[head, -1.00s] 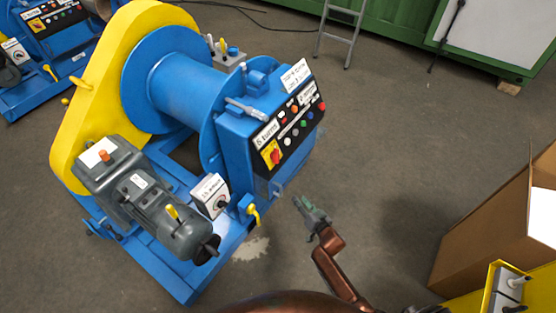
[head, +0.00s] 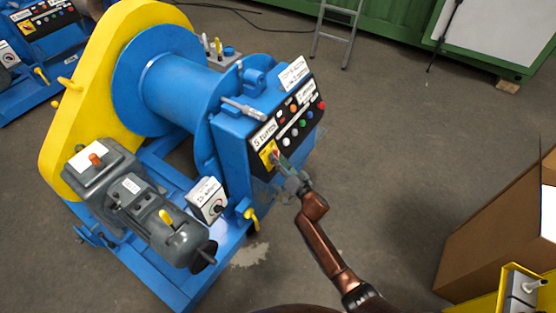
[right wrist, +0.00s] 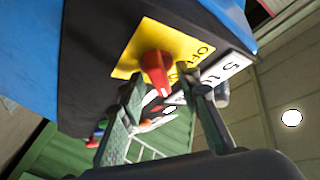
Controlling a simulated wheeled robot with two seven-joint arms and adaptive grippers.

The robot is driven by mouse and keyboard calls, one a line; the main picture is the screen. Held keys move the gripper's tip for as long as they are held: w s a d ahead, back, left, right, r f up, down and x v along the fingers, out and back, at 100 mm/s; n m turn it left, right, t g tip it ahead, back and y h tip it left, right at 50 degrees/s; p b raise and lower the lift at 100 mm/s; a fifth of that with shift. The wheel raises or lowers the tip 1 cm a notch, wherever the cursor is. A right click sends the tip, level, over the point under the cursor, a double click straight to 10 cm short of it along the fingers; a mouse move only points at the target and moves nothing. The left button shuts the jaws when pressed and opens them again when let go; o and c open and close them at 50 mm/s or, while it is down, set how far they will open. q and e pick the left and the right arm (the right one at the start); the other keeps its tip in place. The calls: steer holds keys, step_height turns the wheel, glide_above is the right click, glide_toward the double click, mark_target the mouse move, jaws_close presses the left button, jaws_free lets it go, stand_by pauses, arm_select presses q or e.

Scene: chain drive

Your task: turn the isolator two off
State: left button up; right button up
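A blue winch carries a black control panel (head: 290,124) with a red rotary isolator handle (head: 275,155) on a yellow plate (head: 265,150). In the right wrist view the red handle (right wrist: 155,72) stands out from its yellow plate (right wrist: 178,44), with "OFF" printed at one side. My right gripper (head: 281,163) is at this handle. In the right wrist view its fingers (right wrist: 165,90) are apart, one on each side of the handle; I cannot tell whether they touch it. The labels are too small to tell which isolator is number two. My left gripper is not in view.
Coloured buttons (head: 297,132) sit beside the isolator on the panel. A grey motor (head: 150,215) and a small white switch box (head: 208,200) are at the lower left. Another blue winch (head: 40,60) stands at the far left. A cardboard box (head: 500,235) stands at the right.

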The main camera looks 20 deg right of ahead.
jaws_close()
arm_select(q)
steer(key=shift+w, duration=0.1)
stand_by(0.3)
